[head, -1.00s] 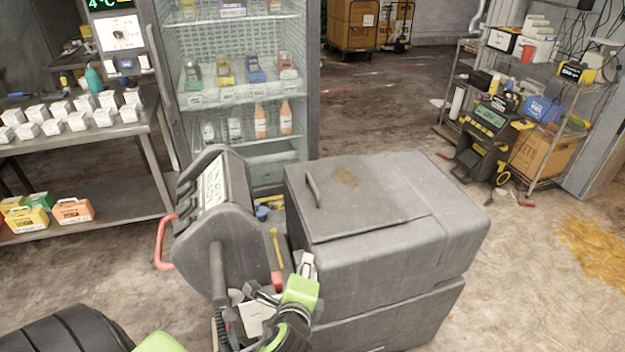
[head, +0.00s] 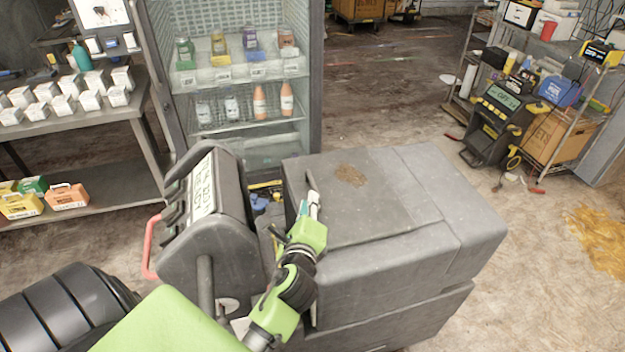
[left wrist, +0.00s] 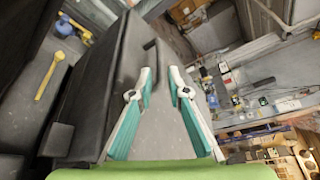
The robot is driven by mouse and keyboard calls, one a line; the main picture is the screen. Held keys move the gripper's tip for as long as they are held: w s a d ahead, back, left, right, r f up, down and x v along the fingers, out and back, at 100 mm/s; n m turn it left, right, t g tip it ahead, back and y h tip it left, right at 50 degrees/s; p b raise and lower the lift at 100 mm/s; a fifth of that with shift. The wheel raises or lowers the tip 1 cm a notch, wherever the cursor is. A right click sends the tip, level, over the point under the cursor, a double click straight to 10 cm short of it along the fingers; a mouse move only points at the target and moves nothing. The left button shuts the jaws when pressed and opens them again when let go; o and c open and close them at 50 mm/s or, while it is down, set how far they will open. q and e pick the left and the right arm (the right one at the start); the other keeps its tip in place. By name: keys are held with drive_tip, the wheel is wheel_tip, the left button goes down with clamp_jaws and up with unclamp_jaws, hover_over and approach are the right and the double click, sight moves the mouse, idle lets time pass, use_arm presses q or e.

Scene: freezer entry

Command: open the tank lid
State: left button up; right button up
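The grey tank (head: 390,292) stands in the middle of the head view. Its flat grey lid (head: 375,212) lies closed on top, with a brown stain near the back. My left gripper (head: 313,202) is at the lid's left side, where its fingers cover the lid handle in the head view. In the left wrist view my left gripper (left wrist: 160,72) is open, with its two teal-and-white fingers apart. A dark handle (left wrist: 152,47) shows just beyond the fingertips there; I cannot tell whether they touch it. My right gripper is not in view.
A grey machine with a red handle (head: 150,248) stands close on the left of the tank. A glass-front fridge (head: 240,75) is behind, a table of white boxes (head: 60,112) at left, and a cluttered rack (head: 560,95) at right.

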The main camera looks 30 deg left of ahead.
sight(312, 186)
use_arm(q)
drive_tip(key=x, duration=0.4)
drive_tip(key=shift+w+r+p, duration=0.1)
drive_tip(key=shift+w+p, duration=0.05)
drive_tip(key=shift+p, duration=0.2)
drive_tip(key=x, duration=0.4)
drive_tip(key=shift+w+a+f, duration=0.15)
drive_tip(key=shift+f, duration=0.05)
drive_tip(key=shift+w+a, duration=0.15)
drive_tip(key=shift+w, duration=0.15)
drive_tip(key=shift+w+a+f+p, duration=0.15)
drive_tip(key=shift+w+p, duration=0.15)
clamp_jaws()
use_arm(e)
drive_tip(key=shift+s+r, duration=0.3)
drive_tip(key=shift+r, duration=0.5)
